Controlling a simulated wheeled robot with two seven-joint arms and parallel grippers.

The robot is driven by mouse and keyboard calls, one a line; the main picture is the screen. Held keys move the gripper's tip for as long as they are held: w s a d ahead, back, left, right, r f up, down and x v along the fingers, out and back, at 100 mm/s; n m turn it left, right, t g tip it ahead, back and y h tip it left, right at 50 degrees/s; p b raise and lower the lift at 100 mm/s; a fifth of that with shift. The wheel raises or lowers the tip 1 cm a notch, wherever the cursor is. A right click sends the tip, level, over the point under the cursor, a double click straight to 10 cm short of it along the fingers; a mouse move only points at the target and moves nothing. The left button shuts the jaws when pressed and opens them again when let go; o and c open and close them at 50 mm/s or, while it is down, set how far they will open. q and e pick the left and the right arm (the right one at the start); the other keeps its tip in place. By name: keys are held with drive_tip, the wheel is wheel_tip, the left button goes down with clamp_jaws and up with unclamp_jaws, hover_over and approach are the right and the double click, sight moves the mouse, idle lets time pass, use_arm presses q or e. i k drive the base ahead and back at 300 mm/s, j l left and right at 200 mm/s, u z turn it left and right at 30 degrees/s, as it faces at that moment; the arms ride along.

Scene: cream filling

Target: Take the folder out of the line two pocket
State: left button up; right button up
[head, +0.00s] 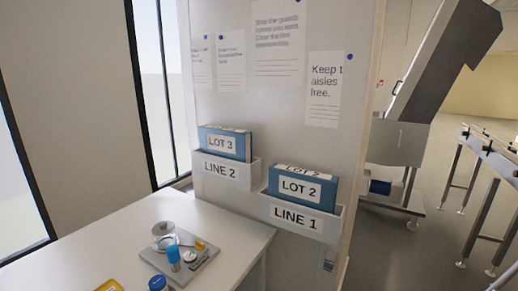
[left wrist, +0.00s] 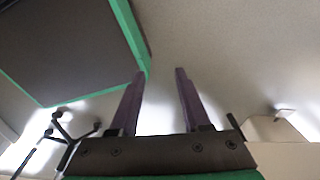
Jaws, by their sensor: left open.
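The line two pocket (head: 226,176) is a white wall pocket marked LINE 2, on the wall panel behind the table. A blue folder (head: 225,143) marked LOT 3 stands in it, its lower part hidden by the pocket front. To its right and lower, the line one pocket (head: 298,217) holds a blue folder (head: 301,188) marked LOT 2. My left gripper (left wrist: 160,72) shows only in the left wrist view, open, with nothing between its two dark fingers. Neither gripper is in the head view, and no folder shows in the left wrist view.
A white table (head: 120,225) stands below the pockets. A grey tray (head: 180,255) with small items is on it, with a blue-capped jar (head: 157,284) and a yellow item (head: 109,286) at the front. A machine and conveyor (head: 490,155) stand at right.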

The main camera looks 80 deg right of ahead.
sight(233, 144)
drive_tip(key=z, duration=0.5)
drive_tip(key=k+j+z, duration=0.1)
drive_tip(key=z, duration=0.9)
drive_tip(key=k, duration=0.05)
